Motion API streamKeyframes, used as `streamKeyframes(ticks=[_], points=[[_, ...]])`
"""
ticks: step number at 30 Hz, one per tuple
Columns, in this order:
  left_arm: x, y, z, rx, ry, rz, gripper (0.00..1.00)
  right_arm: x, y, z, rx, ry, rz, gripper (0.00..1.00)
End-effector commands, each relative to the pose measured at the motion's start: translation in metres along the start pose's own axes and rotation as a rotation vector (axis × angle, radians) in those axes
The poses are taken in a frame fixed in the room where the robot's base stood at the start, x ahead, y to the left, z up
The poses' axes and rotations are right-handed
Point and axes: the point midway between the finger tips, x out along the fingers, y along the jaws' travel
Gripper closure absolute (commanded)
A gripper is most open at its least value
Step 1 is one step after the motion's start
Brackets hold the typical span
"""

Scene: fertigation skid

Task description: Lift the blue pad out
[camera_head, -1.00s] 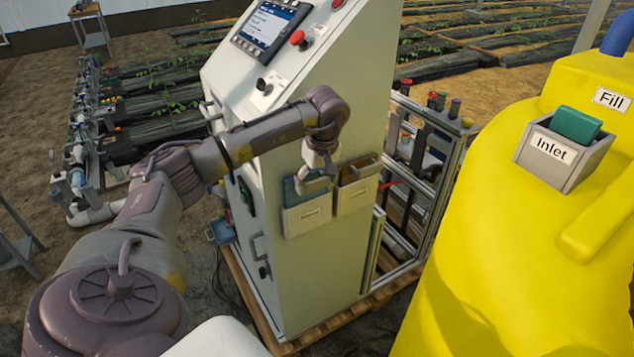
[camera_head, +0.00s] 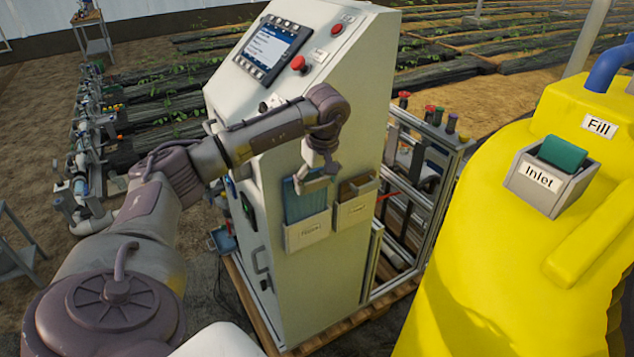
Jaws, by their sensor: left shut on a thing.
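The blue pad (camera_head: 304,207) stands upright in the left white pocket (camera_head: 307,232) on the side of the grey cabinet. Much of the pad shows above the pocket's rim, and its lower end is hidden inside. My left gripper (camera_head: 314,183) is shut on the pad's upper part, and the gripper covers some of its top edge. The label on the pocket is too small to read surely. My right gripper is not in view.
A second pocket (camera_head: 355,211) with a brown pad (camera_head: 358,187) is close on the right. The cabinet (camera_head: 337,275) has a screen and red buttons above. A yellow tank (camera_head: 500,260) with a grey inlet box (camera_head: 550,183) stands at right.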

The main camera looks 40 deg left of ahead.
Motion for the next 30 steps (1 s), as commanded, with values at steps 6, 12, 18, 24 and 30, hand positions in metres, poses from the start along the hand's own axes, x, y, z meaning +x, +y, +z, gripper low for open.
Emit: streamKeyframes(ticks=[6, 12, 18, 24, 30], points=[[-0.016, 0.000, -0.003, 0.000, 0.000, 0.000, 0.87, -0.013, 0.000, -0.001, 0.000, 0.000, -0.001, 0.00], [-0.028, 0.000, -0.005, 0.000, 0.000, 0.000, 0.87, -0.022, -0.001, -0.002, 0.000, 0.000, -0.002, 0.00], [-0.040, 0.000, -0.007, 0.000, 0.000, 0.001, 0.87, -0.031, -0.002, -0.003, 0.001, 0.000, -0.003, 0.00], [-0.048, 0.000, -0.009, 0.000, 0.000, 0.001, 0.87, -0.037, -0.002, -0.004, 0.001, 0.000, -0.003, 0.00], [-0.047, 0.000, -0.008, 0.000, 0.000, 0.001, 0.87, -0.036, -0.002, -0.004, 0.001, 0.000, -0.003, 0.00]])
